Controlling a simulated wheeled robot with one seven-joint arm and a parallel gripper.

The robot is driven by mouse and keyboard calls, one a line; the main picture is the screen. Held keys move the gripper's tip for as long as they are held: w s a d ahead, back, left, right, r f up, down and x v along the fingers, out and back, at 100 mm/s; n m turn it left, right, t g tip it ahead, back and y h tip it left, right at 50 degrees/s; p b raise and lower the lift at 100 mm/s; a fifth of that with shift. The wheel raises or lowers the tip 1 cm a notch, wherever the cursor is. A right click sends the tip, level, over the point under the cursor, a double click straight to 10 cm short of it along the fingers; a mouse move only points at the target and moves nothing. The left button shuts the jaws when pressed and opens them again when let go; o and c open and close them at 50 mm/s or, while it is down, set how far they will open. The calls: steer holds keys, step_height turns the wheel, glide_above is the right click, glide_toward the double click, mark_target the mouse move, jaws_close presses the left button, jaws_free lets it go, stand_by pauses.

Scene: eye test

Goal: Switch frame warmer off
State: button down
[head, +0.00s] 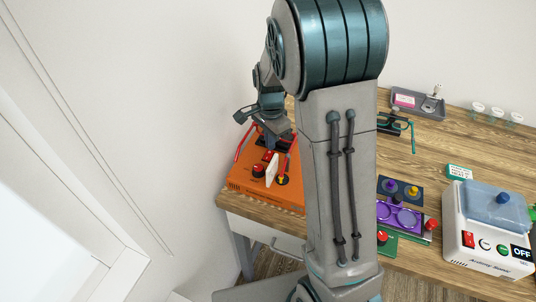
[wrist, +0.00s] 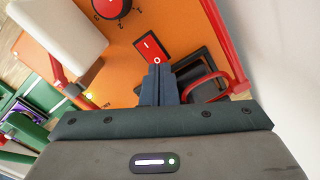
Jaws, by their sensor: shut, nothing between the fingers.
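The orange unit (head: 243,180), which I take to be the frame warmer, stands at the table's left end. Its label cannot be read. In the wrist view its orange panel (wrist: 190,20) carries a red rocker switch (wrist: 149,44) with a white bar and a white circle, and a red dial (wrist: 112,6). A small yellow light (wrist: 88,71) glows on it. My gripper (wrist: 158,68) is shut and empty, its tips at the circle end of the rocker. I cannot tell whether they touch it. In the head view my arm hides part of the unit.
Red bars (wrist: 226,45) and a white plate (wrist: 62,35) rise beside the switch. A white machine (head: 463,236) with a blue lid and an OFF display stands at right. A purple unit (head: 412,231) and a grey tray (head: 415,111) lie beyond my arm. A wall is close at left.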

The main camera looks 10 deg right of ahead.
steer(key=shift+f+b, duration=0.5)
steer(key=shift+f, duration=0.3)
steer(key=shift+r, duration=0.15)
step_height(320, 180, up, 7)
steer(key=p, duration=0.5)
stand_by(0.5)
stand_by(0.3)
steer(key=s+r+n+t, duration=0.2)
steer(key=s+r+n, duration=0.4)
steer(key=s, duration=0.4)
steer(key=s+r+n+t, duration=0.1)
steer(key=s+r+n, duration=0.4)
steer(key=s, duration=0.6)
steer(key=shift+r+n+t, duration=0.4)
steer(key=shift+n, duration=0.7)
